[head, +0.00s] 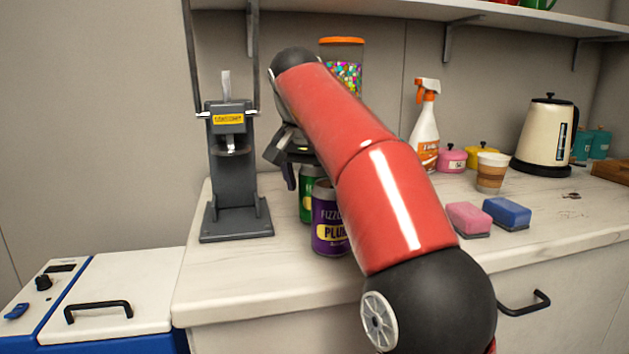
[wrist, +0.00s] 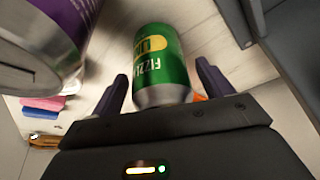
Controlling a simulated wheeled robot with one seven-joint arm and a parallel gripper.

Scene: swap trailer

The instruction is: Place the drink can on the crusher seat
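A green drink can (head: 306,196) stands on the counter, partly hidden behind my arm and a purple can (head: 325,222). In the wrist view the green can (wrist: 162,62) lies between the two spread fingers of my gripper (wrist: 160,90), with gaps at both sides. My gripper (head: 290,172) is open beside the green can in the head view. The purple can also shows large at the upper left of the wrist view (wrist: 50,40). The grey can crusher (head: 236,180) stands left of the cans. Its seat (head: 236,225) shows no can on it.
A candy jar (head: 342,62) stands behind my arm. A spray bottle (head: 425,125), paper cup (head: 490,172), kettle (head: 546,135) and two sponges (head: 487,216) stand to the right. A blue and white cooler (head: 110,290) is at lower left. The counter's front left is clear.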

